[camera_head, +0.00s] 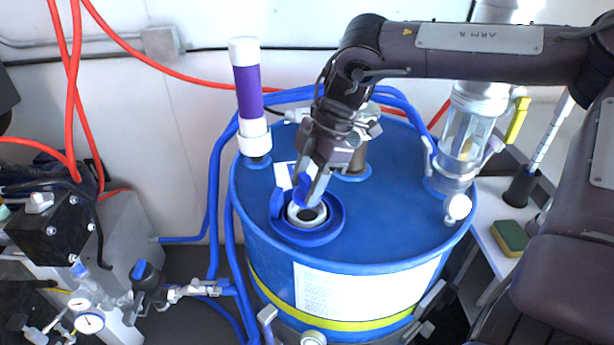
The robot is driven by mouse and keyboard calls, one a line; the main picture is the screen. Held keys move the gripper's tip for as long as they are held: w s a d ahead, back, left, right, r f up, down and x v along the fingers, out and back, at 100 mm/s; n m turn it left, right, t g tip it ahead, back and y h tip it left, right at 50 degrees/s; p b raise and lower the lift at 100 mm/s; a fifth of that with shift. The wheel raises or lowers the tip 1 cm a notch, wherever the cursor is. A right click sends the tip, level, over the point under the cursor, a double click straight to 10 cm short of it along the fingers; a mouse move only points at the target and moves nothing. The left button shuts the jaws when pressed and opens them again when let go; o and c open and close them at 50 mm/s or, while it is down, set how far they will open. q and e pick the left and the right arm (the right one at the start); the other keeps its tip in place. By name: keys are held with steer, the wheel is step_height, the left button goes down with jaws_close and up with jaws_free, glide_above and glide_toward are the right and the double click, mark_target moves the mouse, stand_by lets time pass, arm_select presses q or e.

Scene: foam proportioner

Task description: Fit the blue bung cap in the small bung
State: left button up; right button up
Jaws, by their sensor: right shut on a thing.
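The blue drum (400,215) stands in the middle of the head view. The small bung (307,216) is a round, pale-rimmed opening with a dark middle, near the drum top's front left, inside a raised blue ring (329,234). My right gripper (305,192) points down from above, just over the back of the bung. It is shut on a small blue piece (302,184), which looks like the blue bung cap and is partly hidden by the fingers. Whether it touches the bung's rim cannot be told. My left gripper is not in view.
A purple and white tube (249,95) stands at the drum's back left. A clear cylinder (467,135) with a yellow handle stands at the right. Blue hoses (214,190) run down the left side. A sponge (509,238) lies on the white shelf at right.

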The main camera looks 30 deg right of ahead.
steer(key=shift+f+b, duration=0.75)
steer(key=shift+f, duration=0.65)
steer(key=shift+f+b, duration=0.45)
steer(key=shift+f, duration=0.15)
steer(key=o, duration=0.7)
steer(key=shift+r, duration=0.1)
steer(key=p+v, duration=0.9)
steer(key=v, duration=0.2)
steer(key=shift+a+p, duration=0.1)
steer(key=shift+p, duration=0.3)
stand_by(0.4)
